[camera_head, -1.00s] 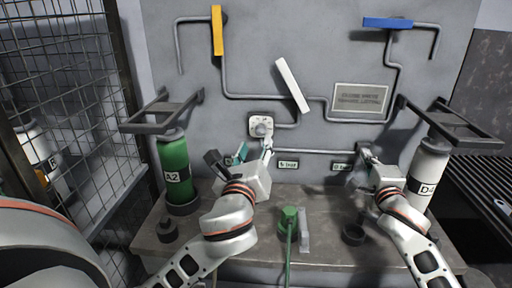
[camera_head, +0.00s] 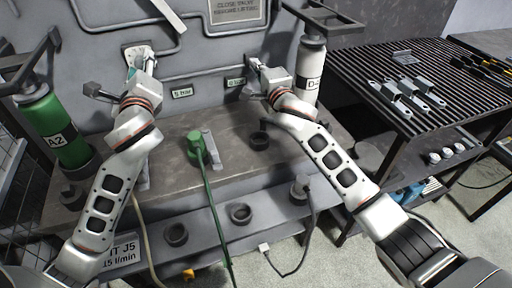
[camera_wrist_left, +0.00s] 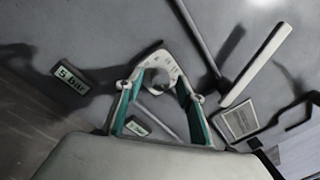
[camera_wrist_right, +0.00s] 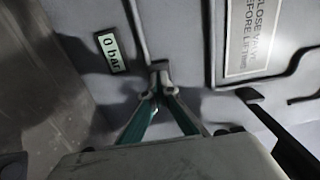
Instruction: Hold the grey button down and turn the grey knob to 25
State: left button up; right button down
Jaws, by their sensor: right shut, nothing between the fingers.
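The grey knob (camera_wrist_left: 157,82) sits on a pale scale plate (camera_wrist_left: 170,63) on the wall; the scale marks are too small to read. In the head view my left gripper (camera_head: 139,66) covers most of the knob. My right gripper (camera_wrist_right: 160,92) is shut and empty, its tips at a small grey part (camera_wrist_right: 160,66) on the wall, seemingly the grey button, partly hidden. It also shows in the head view (camera_head: 255,66).
Labels reading 5 bar (camera_wrist_left: 70,79) and 0 bar (camera_wrist_right: 111,52) flank the area. A green cylinder (camera_head: 56,132) stands left, a white cylinder (camera_head: 311,68) right. A green plug with hose (camera_head: 195,143) is on the bench (camera_head: 230,165). A slatted table (camera_head: 430,65) is at right.

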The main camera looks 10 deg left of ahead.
pick_arm(q)
jog(key=n, duration=0.4)
jog(key=shift+f+n, duration=0.1)
jog(key=shift+n, duration=0.2)
jog(key=n, duration=0.4)
jog(key=shift+y, duration=0.3)
jog(key=n, duration=0.7)
jog(key=shift+w+d+g+y, duration=0.1)
jog(key=shift+g+y, duration=0.2)
jog(key=shift+y, duration=0.1)
jog(key=n, duration=0.8)
jog(key=shift+g, duration=0.3)
jog(key=n, duration=0.6)
jog(key=shift+r+n+g, duration=0.25)
jog(key=shift+n+g, duration=0.05)
